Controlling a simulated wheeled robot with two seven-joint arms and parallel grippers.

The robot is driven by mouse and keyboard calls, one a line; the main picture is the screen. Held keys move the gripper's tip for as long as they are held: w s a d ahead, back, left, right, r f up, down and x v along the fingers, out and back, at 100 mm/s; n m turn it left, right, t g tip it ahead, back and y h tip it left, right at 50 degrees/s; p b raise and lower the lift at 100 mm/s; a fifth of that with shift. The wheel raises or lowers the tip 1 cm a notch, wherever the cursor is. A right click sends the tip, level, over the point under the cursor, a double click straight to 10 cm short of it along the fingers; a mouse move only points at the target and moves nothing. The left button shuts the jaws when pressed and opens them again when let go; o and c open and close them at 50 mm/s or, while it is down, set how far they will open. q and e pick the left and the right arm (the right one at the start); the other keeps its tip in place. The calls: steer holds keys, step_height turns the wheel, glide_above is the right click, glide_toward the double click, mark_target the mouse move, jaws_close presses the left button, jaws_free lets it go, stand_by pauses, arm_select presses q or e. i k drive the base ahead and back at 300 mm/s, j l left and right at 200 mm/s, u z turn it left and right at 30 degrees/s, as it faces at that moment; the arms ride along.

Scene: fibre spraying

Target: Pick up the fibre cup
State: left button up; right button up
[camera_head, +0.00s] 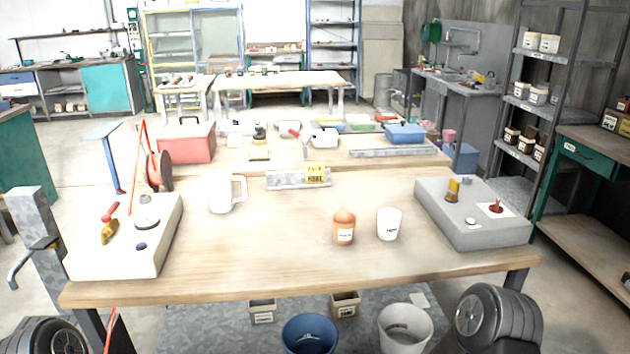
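Two small cups stand upright on the wooden table, right of its middle. One is an orange-brown cup (344,230) with a white label, whose print is too small to read. Just right of it, a little apart, is a white cup (388,224) with a faint mark on its front. I cannot tell from the print which one is the fibre cup. No gripper is touching either cup. Dark rounded parts of my arms show at the bottom left and bottom right corners, below the table's front edge. Neither gripper's fingers are in view.
A white jug (221,193) stands left of the cups. A pale box (130,262) with tools is at the table's left end, a grey box (478,228) at its right. The table's front middle (260,260) is clear.

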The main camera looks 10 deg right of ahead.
mark_target(388, 225)
steer(key=l, duration=0.65)
steer(key=i+l, duration=0.1)
steer(key=l, duration=0.55)
